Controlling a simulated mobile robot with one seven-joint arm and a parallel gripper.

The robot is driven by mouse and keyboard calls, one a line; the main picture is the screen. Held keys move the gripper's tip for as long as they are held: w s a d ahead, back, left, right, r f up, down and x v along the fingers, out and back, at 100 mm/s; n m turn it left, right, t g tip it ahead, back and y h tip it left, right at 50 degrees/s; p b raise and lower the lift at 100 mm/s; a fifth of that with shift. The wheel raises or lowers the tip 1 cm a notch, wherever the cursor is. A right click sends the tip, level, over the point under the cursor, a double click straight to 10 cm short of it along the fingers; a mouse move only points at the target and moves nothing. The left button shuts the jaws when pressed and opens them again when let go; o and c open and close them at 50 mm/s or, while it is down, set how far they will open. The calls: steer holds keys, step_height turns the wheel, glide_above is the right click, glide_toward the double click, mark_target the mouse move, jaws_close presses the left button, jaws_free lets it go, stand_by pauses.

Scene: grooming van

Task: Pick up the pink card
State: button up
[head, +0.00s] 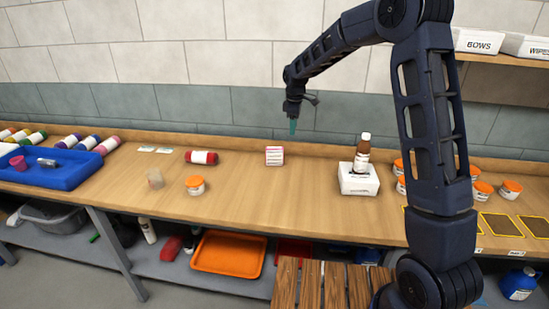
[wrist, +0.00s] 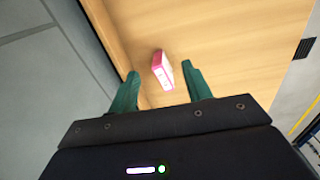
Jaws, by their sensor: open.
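The pink card (head: 274,156) shows in the head view as a small pink and white block-like item standing on the wooden counter near the wall. It also shows in the wrist view (wrist: 162,70), lined up between the two green fingertips but farther off, on the counter. My gripper (head: 293,127) points down above the counter, a little right of the card and above it in the head view. Its fingers are apart with nothing between them. The card's far side is hidden.
A red bottle (head: 201,157) lies to the left, with an orange-lidded jar (head: 195,185) in front. A blue tray (head: 60,172) is at far left. The counter around the card is clear.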

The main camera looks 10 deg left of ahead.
mark_target(276, 148)
steer(key=a+f, duration=0.2)
steer(key=w+a+f+n, duration=0.1)
steer(key=a+f, duration=0.1)
steer(key=a, duration=0.1)
steer(key=a+f+n, duration=0.1)
steer(key=a+f, duration=0.1)
steer(key=f, duration=0.1)
steer(key=shift+w+a+g, duration=0.2)
steer(key=shift+a+g, duration=0.05)
steer(key=shift+g, duration=0.05)
step_height(276, 148, down, 5)
steer(key=shift+f, duration=0.15)
steer(key=shift+w+a+f, duration=0.15)
steer(key=shift+a+f, duration=0.05)
steer(key=shift+f, duration=1.15)
steer(key=shift+w+a+f, duration=0.1)
steer(key=shift+a+f, duration=0.05)
steer(key=shift+f, duration=1.2)
steer(key=c, duration=1.1)
steer(key=shift+o, duration=0.2)
steer(key=shift+r, duration=0.1)
